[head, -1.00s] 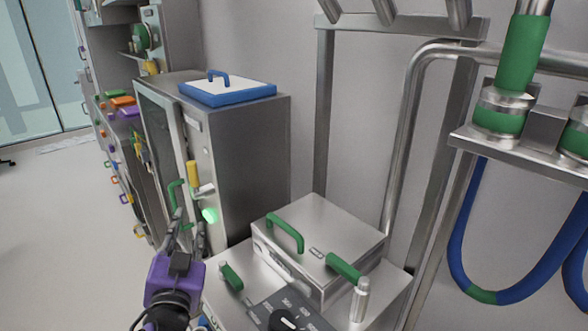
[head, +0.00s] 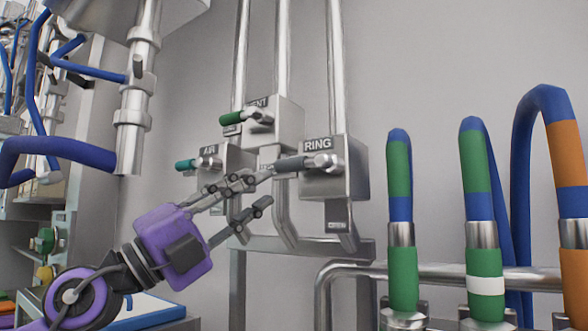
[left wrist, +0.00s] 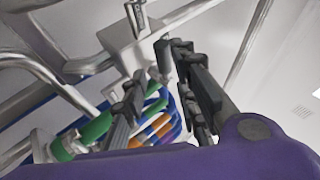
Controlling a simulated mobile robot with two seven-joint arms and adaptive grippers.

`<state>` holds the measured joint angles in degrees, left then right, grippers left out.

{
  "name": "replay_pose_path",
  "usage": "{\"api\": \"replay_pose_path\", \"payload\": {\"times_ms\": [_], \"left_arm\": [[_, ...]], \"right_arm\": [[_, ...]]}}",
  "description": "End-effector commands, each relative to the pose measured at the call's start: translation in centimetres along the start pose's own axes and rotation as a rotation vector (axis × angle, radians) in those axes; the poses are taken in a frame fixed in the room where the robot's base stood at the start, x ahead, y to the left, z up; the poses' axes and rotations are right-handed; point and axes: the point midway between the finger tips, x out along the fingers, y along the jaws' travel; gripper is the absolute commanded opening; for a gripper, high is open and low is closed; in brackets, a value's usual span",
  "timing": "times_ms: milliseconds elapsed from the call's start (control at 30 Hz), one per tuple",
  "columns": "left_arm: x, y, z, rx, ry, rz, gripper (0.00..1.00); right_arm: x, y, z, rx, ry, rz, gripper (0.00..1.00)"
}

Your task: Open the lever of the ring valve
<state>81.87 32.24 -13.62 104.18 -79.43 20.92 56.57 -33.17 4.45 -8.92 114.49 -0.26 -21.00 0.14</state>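The ring valve (head: 333,168) is a metal block labelled RING on a vertical pipe, right of the other valves in the head view. Its lever (head: 289,163) has a grey handle and points left, roughly level. In the left wrist view the valve block (left wrist: 125,42) is ahead and a grey handle (left wrist: 162,62) shows between the open fingers (left wrist: 152,66). My right gripper is not in view.
Green and blue hoses (head: 400,200) rise at the right. A thick metal pipe (head: 133,120) hangs at the upper left.

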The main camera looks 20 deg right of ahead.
Motion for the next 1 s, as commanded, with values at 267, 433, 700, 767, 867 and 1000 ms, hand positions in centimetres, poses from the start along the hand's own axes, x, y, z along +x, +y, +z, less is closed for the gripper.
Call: {"api": "replay_pose_path", "payload": {"times_ms": [267,433,700,767,867,1000], "left_arm": [[2.5,-0.8,-0.6,0.039,0.031,0.038,0.27],[5.3,-0.8,-0.8,0.039,0.030,0.036,0.27],[8.5,-0.5,-0.8,0.038,0.028,0.037,0.27],[8.8,-0.5,-0.7,0.038,0.028,0.038,0.27],[9.0,-0.4,-0.7,0.038,0.027,0.038,0.27],[9.0,-0.4,-0.7,0.038,0.027,0.038,0.27]], "right_arm": [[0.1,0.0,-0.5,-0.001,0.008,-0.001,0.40],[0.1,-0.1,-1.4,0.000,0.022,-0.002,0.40],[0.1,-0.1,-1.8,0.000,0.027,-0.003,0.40],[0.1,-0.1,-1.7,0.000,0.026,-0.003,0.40],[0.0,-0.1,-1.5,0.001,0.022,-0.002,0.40],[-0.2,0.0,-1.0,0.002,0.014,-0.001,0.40]]}}
